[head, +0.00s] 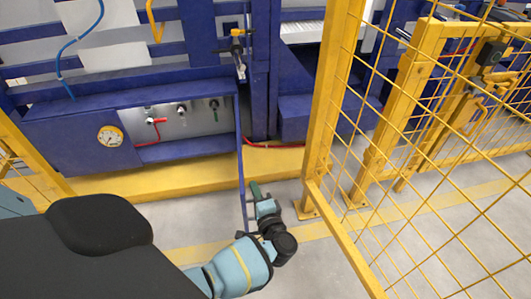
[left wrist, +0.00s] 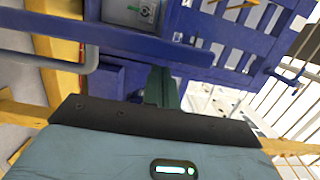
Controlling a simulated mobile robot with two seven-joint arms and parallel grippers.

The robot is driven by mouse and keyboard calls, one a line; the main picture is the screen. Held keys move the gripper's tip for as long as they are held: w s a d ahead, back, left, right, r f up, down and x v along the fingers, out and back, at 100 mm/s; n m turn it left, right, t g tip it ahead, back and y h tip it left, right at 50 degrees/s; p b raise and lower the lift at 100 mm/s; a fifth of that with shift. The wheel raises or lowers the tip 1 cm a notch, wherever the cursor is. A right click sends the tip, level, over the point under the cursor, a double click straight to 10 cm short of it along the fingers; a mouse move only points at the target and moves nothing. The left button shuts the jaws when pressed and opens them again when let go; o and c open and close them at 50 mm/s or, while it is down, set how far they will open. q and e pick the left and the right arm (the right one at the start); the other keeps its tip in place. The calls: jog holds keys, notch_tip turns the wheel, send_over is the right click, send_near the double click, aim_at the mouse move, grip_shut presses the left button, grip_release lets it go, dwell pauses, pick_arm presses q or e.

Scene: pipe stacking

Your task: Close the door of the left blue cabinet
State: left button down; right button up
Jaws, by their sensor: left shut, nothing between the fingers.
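The blue cabinet (head: 65,147) stands at the left in the head view, its front open on several valves. Its blue door (head: 241,165) stands open at the right side of the opening, seen almost edge-on and pointing toward me. My left gripper (head: 255,190) is shut and empty, just right of the door near its outer end. In the left wrist view the shut fingers (left wrist: 160,85) show below the door's long blue edge (left wrist: 140,39), with a grey handle bar (left wrist: 90,62) at the left. I cannot tell whether the gripper touches the door. My right gripper is out of view.
A yellow mesh fence (head: 320,110) stands close to the right of my left arm. A yellow base ledge (head: 150,180) runs under the cabinet. A red hose (head: 275,146) lies behind the door. Grey floor is free between ledge and fence.

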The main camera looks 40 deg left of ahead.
pick_arm(q)
jog(key=shift+s+a, duration=0.3)
jog(key=shift+s, duration=0.05)
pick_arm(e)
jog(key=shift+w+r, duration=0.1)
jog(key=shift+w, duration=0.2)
